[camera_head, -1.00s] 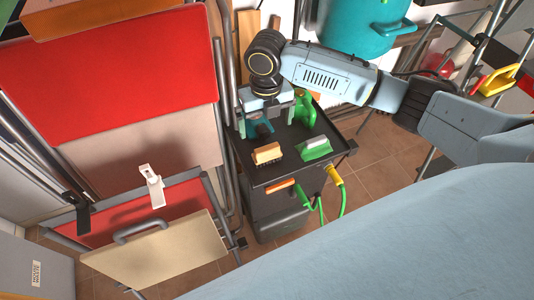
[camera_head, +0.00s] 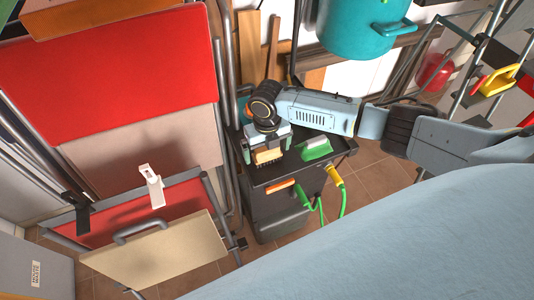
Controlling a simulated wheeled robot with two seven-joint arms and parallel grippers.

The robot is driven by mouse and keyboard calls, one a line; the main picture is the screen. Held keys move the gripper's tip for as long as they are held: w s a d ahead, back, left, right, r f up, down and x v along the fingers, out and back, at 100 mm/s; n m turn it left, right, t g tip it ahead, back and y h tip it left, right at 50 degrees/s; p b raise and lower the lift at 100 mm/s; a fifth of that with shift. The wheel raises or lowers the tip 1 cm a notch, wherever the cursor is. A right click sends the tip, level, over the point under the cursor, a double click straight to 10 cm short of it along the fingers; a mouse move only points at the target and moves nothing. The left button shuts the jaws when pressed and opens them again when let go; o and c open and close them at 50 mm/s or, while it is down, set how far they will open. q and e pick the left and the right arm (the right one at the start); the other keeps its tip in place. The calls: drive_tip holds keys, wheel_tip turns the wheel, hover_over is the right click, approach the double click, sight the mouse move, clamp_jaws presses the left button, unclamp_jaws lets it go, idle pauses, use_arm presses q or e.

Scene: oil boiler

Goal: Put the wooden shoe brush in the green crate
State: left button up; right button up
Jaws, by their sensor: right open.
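The wooden shoe brush (camera_head: 268,157), with an orange-brown wooden top and dark bristles, lies on the black cart top (camera_head: 285,172). My right gripper (camera_head: 266,148) is open just above and behind the brush, with a finger toward either side of it. The gripper body hides the brush's far edge. I cannot tell whether the fingers touch it. I see no green crate in this view. My left gripper is not in view.
A green brush (camera_head: 316,149) lies right of the wooden one. An orange-handled tool (camera_head: 281,186) and a green hose (camera_head: 343,200) are at the cart's front. A teal pot (camera_head: 362,28) is behind.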

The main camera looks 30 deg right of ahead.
drive_tip(key=shift+f, duration=0.35)
drive_tip(key=shift+c, duration=0.4)
drive_tip(key=c, duration=1)
drive_tip(key=shift+c, duration=0.2)
drive_tip(key=shift+r, duration=0.15)
